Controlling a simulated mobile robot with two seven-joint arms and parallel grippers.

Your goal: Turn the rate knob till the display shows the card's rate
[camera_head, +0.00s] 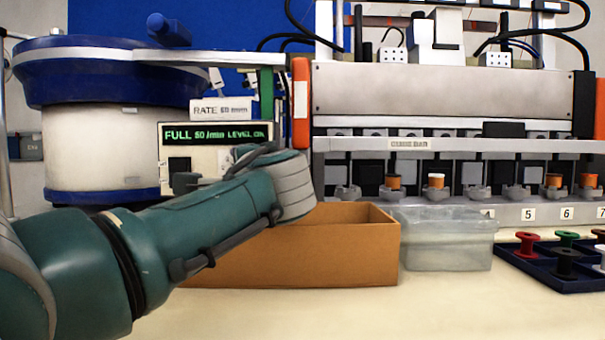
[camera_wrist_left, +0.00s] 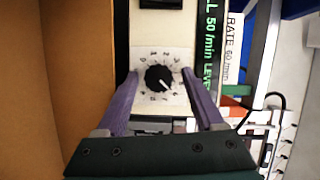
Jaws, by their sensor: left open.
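The rate knob (camera_wrist_left: 159,78) is black and round, on a white dial plate (camera_wrist_left: 180,56) with marks around it. Its white pointer aims to the lower right in the wrist view. My left gripper (camera_wrist_left: 159,76) is open, with one purple finger on each side of the knob; I cannot tell if they touch it. The display (camera_head: 216,134) shows green text, "FULL 50 /min LEVEL" and a further word I read as ON. The white card (camera_head: 220,109) above it reads RATE 60 /min, clearer in the wrist view (camera_wrist_left: 233,48). My left wrist hides the knob in the head view.
A brown open box (camera_head: 330,255) stands in front of the feeder and fills the left of the wrist view. A clear bin (camera_head: 447,240) and a blue tray of spools (camera_head: 535,262) are to the right. The blue-rimmed bowl feeder (camera_head: 90,150) is at the left.

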